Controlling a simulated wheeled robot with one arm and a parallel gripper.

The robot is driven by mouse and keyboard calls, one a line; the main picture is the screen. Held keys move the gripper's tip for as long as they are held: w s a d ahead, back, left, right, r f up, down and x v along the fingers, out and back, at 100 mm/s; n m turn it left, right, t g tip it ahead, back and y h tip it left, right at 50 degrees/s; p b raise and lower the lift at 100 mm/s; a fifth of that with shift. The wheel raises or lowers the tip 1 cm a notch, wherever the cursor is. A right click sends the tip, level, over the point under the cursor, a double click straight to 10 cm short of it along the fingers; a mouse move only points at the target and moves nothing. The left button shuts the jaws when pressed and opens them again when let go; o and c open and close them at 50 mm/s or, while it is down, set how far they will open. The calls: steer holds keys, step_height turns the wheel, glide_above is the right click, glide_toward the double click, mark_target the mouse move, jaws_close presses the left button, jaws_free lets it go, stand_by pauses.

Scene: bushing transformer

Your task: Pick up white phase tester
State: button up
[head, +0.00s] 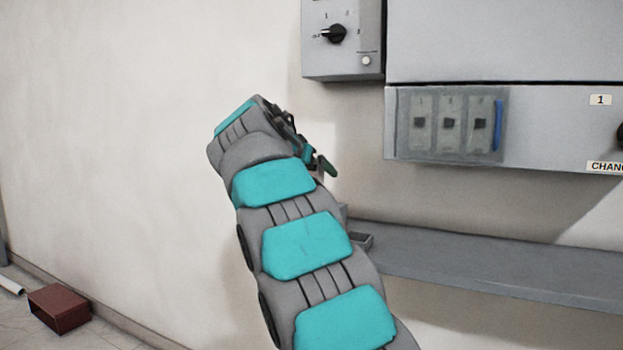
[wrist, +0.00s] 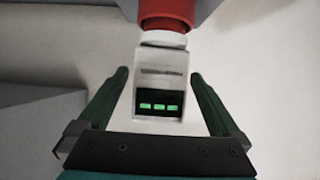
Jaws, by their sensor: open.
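The white phase tester (wrist: 150,75) shows in the wrist view as a pale body with a dark window and green display segments. A white collar and a red part (wrist: 166,8) are at its top edge. My gripper (wrist: 159,75) is open, with one dark green finger on each side of the tester. Gaps show between the fingers and the tester's sides; depth is hard to judge. In the head view my gripper (head: 325,163) is partly hidden by my arm, beside the wall. I cannot make out the tester there.
A grey shelf (head: 480,262) runs along the wall at right, with a small grey bracket-like piece (head: 360,241) near its left end. Grey cabinets (head: 500,45) with switches are above it. A brown box (head: 58,308) lies on the floor at lower left.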

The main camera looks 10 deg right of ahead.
steer(key=shift+x, duration=1.05)
steer(key=shift+c, duration=0.4)
jaws_close()
